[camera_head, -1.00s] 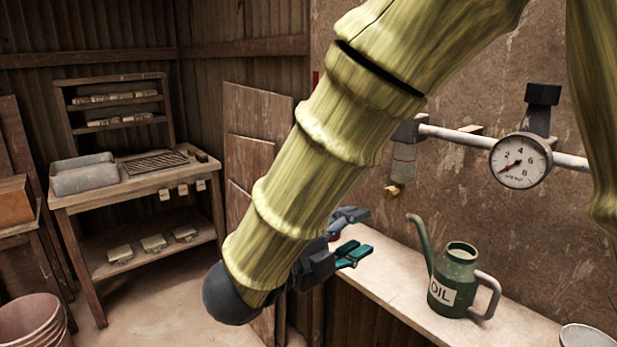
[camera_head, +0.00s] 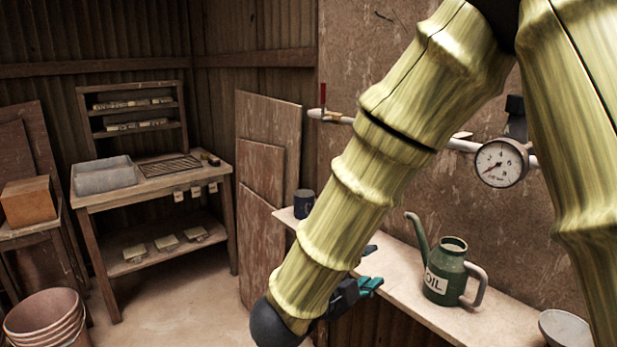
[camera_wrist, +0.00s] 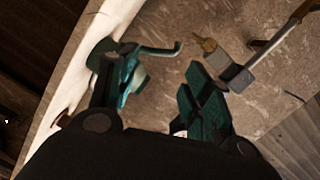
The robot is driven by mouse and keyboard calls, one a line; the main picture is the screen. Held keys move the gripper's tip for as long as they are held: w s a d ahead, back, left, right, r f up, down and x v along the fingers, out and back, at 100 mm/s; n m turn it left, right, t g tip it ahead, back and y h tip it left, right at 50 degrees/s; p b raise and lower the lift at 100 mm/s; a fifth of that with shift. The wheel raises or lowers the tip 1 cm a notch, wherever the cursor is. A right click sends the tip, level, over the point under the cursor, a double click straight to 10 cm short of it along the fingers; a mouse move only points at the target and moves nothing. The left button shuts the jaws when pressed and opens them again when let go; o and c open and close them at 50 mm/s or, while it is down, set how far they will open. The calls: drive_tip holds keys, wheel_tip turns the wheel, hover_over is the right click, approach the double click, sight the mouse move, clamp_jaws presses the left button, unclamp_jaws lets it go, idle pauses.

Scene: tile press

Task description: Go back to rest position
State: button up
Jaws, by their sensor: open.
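My gripper (camera_head: 369,268) shows partly in the head view, low beside the shelf edge, mostly hidden behind my bamboo-patterned arm. In the wrist view my gripper (camera_wrist: 160,95) has its two teal-padded fingers apart, with nothing between them. The green oil can (camera_head: 449,273) stands upright on the wall shelf (camera_head: 480,318), to the right of my gripper and apart from it in the head view. In the wrist view a green can shape (camera_wrist: 100,55) with a spout lies beyond the left finger, partly hidden by it.
A pressure gauge (camera_head: 501,163) sits on the wall pipe (camera_head: 463,145). A dark mug (camera_head: 304,203) and a pale bowl (camera_head: 566,328) stand on the shelf. A wooden workbench (camera_head: 150,188) with a grey tub (camera_head: 104,176) stands at left. Stacked buckets (camera_head: 45,318) are at lower left. Floor between is clear.

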drive_tip(key=w+d+f+n+y+p, duration=0.25)
drive_tip(key=f+n+y, duration=0.35)
drive_tip(key=f, duration=1)
drive_tip(key=s+d+f+n+g+y+p, duration=0.1)
drive_tip(key=s+d+f+n+g, duration=0.1)
drive_tip(key=s+f+n, duration=0.35)
drive_tip(key=s+d+f+n+g+y+p, duration=0.1)
drive_tip(key=s+f+n+g+p, duration=0.1)
drive_tip(key=f, duration=0.6)
drive_tip(key=s+d+f+n+g+y+p, duration=0.1)
drive_tip(key=s+f, duration=0.3)
drive_tip(key=s, duration=0.5)
drive_tip(key=s+d+f+n+g+y+p, duration=0.1)
drive_tip(key=s+d+f+n+g, duration=0.2)
drive_tip(key=s, duration=0.6)
drive_tip(key=s+d+f+n+g+y+p, duration=0.1)
drive_tip(key=s+d+f+n+g, duration=0.1)
drive_tip(key=s+f+n+g, duration=0.2)
drive_tip(key=s+f, duration=0.3)
drive_tip(key=s, duration=0.2)
drive_tip(key=shift+s+d+y, duration=0.2)
drive_tip(key=shift+s+y, duration=0.05)
drive_tip(key=shift+y, duration=0.05)
